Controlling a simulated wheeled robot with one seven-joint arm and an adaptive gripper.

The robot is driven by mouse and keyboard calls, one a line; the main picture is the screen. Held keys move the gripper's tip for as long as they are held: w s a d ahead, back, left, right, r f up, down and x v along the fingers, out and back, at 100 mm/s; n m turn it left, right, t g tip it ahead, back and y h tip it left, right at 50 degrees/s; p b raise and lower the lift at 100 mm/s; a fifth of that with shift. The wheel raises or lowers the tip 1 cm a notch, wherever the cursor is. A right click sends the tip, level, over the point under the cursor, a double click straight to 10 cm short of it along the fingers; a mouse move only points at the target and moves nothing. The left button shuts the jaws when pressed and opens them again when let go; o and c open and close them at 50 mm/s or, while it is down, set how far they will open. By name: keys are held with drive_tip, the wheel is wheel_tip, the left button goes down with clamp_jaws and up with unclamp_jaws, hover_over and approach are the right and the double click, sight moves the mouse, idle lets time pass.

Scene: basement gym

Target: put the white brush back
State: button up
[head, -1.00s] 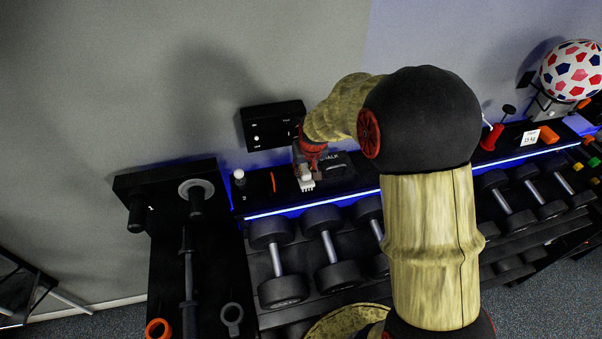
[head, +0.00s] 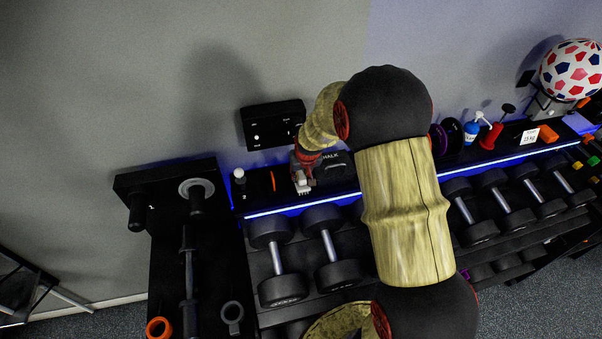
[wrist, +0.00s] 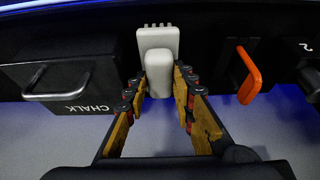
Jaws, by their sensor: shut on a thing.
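The white brush (wrist: 158,62) is between the fingers of my gripper (wrist: 160,82) in the wrist view, with its toothed end pointing away from my palm. My gripper is shut on it. In the head view the brush (head: 304,187) hangs below my gripper (head: 302,172), over the black shelf at the wall. It is between the orange piece (head: 273,181) and the black chalk box (head: 336,168). I cannot tell whether the brush touches the shelf.
The chalk box (wrist: 62,78) stands close on the left in the wrist view; an orange hook (wrist: 248,75) is on the right. A black wall box (head: 273,125) is behind. Dumbbells (head: 333,262) line the rack below. A blue bottle (head: 471,131) stands farther right.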

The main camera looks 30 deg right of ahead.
drive_tip(key=o, duration=0.8)
drive_tip(key=shift+f, duration=0.1)
drive_tip(key=shift+r, duration=0.3)
drive_tip(key=s+a+f+v, duration=0.1)
drive_tip(key=a+v, duration=0.1)
drive_tip(key=v, duration=1.8)
drive_tip(key=s+a+r, duration=0.3)
drive_tip(key=s, duration=0.5)
drive_tip(key=s+a+r+n, duration=0.1)
drive_tip(key=s+a+r, duration=0.1)
drive_tip(key=s, duration=0.5)
drive_tip(key=s+a+r+n+t+y, duration=0.1)
drive_tip(key=s+a+r, duration=0.2)
drive_tip(key=s+r, duration=0.2)
drive_tip(key=shift+s+a, duration=0.15)
drive_tip(key=shift+s, duration=0.75)
drive_tip(key=shift+s+a, duration=0.15)
drive_tip(key=shift+s, duration=0.75)
